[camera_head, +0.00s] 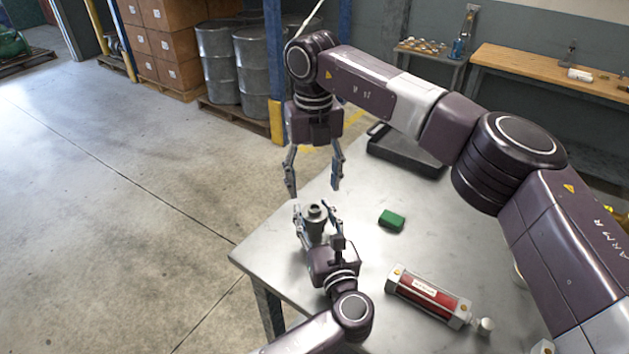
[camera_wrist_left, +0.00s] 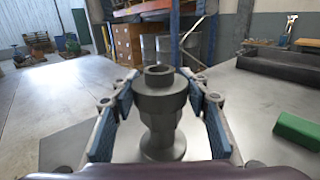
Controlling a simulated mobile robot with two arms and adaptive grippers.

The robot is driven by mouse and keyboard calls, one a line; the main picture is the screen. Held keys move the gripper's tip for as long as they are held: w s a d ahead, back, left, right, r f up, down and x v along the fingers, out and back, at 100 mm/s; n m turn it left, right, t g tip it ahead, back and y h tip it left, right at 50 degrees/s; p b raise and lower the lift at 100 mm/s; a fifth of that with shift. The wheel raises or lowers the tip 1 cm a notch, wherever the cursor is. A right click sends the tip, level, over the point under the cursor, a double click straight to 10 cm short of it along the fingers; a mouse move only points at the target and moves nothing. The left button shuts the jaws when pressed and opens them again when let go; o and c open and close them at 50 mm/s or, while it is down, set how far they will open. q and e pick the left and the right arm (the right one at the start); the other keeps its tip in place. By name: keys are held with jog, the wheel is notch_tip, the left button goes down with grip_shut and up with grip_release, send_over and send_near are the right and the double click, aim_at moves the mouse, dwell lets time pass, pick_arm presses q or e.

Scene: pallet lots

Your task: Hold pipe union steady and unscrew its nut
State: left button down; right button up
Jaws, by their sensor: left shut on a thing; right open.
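The grey pipe union (camera_head: 314,215) stands upright near the left corner of the metal table. It is stepped, with a round open top, and fills the middle of the left wrist view (camera_wrist_left: 160,110). My left gripper (camera_head: 317,222) comes from the near side and is shut on the union, one finger on each side. My right gripper (camera_head: 314,188) points down above the union, its fingers spread and empty, apart from it. The union's lower part is partly hidden by the left gripper in the head view. I cannot make out the nut as a separate piece.
A green block (camera_head: 391,220) lies right of the union. A red cylinder with grey ends (camera_head: 428,296) lies nearer. A black tray (camera_head: 405,152) is at the table's back. The metal table (camera_head: 365,255) is bare between them.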

aim_at(314, 207)
jog(key=m, duration=0.9)
jog(key=shift+m, duration=0.3)
jog(key=m, duration=0.5)
jog(key=shift+m, duration=0.3)
jog(key=m, duration=0.4)
jog(key=shift+f, duration=4.05)
jog(key=shift+c, duration=0.2)
